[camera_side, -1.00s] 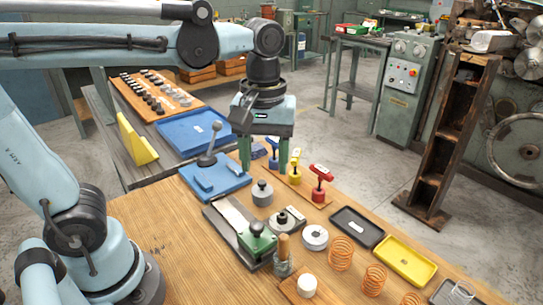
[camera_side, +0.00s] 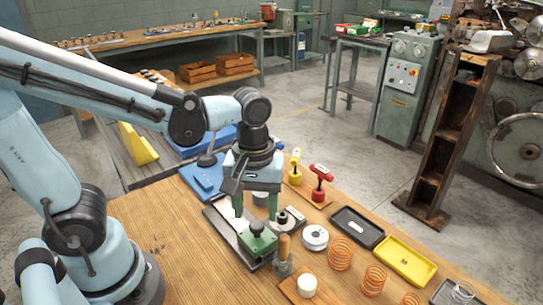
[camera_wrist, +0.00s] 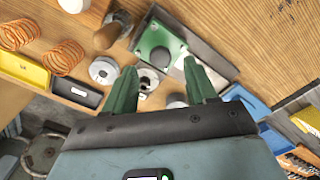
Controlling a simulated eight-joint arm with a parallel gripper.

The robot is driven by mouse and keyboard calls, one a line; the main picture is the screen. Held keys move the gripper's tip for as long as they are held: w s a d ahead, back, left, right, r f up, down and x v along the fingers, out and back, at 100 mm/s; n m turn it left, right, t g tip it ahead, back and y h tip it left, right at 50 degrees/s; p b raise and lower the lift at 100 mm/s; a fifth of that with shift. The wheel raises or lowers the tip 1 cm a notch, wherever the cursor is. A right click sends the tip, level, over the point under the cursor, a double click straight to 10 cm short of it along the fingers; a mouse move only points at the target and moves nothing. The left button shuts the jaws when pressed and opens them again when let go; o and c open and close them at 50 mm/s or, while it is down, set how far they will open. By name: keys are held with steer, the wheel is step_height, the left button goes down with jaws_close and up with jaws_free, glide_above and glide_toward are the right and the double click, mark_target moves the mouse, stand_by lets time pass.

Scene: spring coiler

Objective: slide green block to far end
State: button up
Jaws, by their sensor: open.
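The green block (camera_side: 257,241), with a dark knob on top, sits at the near right end of a grey metal slide rail (camera_side: 226,219). In the wrist view the green block (camera_wrist: 155,46) lies at the upper left end of the rail (camera_wrist: 207,57). My gripper (camera_side: 255,210) is open and empty above the rail, just behind the block. In the wrist view the two green fingers of my gripper (camera_wrist: 159,68) are spread apart with the block beyond their tips. Part of the rail is hidden behind my gripper.
A wooden-handled tool (camera_side: 283,250) stands close to the block's right. A grey ring (camera_side: 315,237), a round-topped fixture (camera_side: 289,219), copper springs (camera_side: 341,253), a black tray (camera_side: 357,227) and a yellow tray (camera_side: 403,260) lie to the right. The table at front left is bare.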

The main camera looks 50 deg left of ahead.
mark_target(257, 225)
steer(key=shift+f, duration=1.8)
jaws_close()
